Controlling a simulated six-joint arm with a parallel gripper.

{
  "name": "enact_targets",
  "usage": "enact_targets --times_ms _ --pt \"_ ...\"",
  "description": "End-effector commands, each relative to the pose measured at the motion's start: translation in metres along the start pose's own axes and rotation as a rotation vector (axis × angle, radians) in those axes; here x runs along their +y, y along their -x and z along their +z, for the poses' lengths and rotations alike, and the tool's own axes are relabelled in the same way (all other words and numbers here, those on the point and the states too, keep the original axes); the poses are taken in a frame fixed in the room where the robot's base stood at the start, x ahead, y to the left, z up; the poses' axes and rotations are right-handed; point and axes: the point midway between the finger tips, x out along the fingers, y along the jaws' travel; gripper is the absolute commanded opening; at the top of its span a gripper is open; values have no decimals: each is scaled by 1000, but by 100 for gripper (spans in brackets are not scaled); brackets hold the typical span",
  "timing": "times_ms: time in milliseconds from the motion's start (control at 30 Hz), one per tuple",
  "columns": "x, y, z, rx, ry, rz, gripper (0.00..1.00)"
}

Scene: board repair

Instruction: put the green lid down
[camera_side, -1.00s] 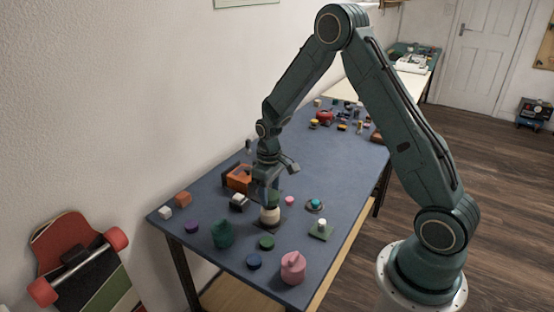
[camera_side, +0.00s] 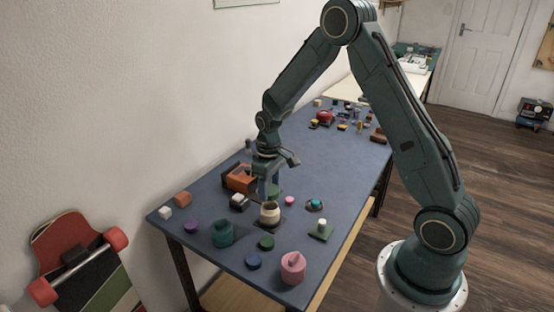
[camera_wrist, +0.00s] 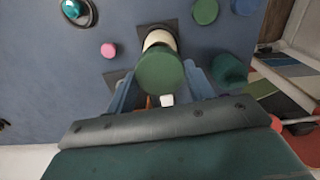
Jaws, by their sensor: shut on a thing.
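The green lid (camera_wrist: 162,72) is a round disc held between the fingers of my gripper (camera_wrist: 160,88) in the wrist view. In the side view my gripper (camera_side: 269,190) is just above and behind the cream jar (camera_side: 270,214), with the lid (camera_side: 275,193) at its fingertips. The lid is apart from the jar in the side view. In the wrist view the lid hides part of the cream jar (camera_wrist: 160,39), which stands on a dark square base. The jar's top looks open in the side view.
A green jar (camera_side: 222,236), a dark green disc (camera_side: 266,243), a blue disc (camera_side: 253,262) and a pink jar (camera_side: 293,268) stand near the front. An orange box (camera_side: 238,179) is left of my gripper. Open blue tabletop (camera_side: 330,165) lies behind and to the right.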

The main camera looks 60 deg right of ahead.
Motion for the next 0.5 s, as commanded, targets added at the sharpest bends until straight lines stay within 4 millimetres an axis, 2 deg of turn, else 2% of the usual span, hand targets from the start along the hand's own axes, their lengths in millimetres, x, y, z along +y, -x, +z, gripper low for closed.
enact_targets --times_ms 367,500 --pt "0 1 0 0 -1 0 36" --pt "6 3 -1 1 -22 0 36"
